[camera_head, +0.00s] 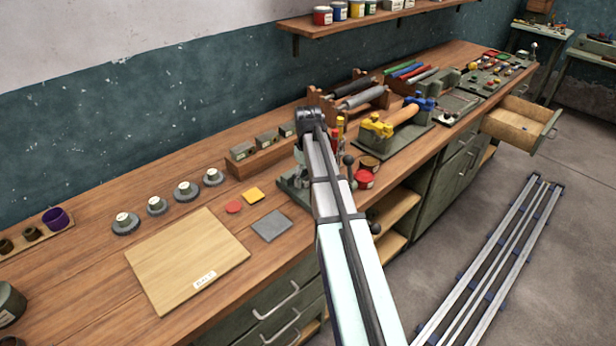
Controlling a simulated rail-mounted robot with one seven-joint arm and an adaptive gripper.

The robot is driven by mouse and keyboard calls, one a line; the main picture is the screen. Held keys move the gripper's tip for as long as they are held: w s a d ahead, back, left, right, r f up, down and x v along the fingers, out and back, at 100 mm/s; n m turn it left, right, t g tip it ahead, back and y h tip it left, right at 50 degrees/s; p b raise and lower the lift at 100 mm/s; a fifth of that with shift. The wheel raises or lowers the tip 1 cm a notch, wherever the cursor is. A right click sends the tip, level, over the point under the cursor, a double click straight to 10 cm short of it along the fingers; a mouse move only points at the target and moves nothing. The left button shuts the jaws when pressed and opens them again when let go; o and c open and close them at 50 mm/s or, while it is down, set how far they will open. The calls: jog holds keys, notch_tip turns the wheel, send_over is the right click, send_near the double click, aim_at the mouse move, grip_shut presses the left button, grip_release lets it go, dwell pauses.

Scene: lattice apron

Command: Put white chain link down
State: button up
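I do not make out a white chain link anywhere in the head view. My arm rises from the bottom of the picture across the bench to a dark joint in front of the tool rack. My gripper cannot be made out; the arm may hide it, so I cannot tell whether it holds anything. A wooden board (185,262) with a small white label lies on the bench (95,285) at the left front. No link shows on the board.
Right of the board lie a red piece (234,207), a yellow piece (253,194) and a grey plate (271,225). Several round weights (186,191) stand behind. A green fixture with yellow clamps (376,126) stands right of my arm. A drawer (520,124) is open at right.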

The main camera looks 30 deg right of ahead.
notch_tip(320, 180, up, 12)
jog(key=b, duration=0.2)
jog(key=shift+r, duration=0.15)
dwell(0.5)
dwell(0.4)
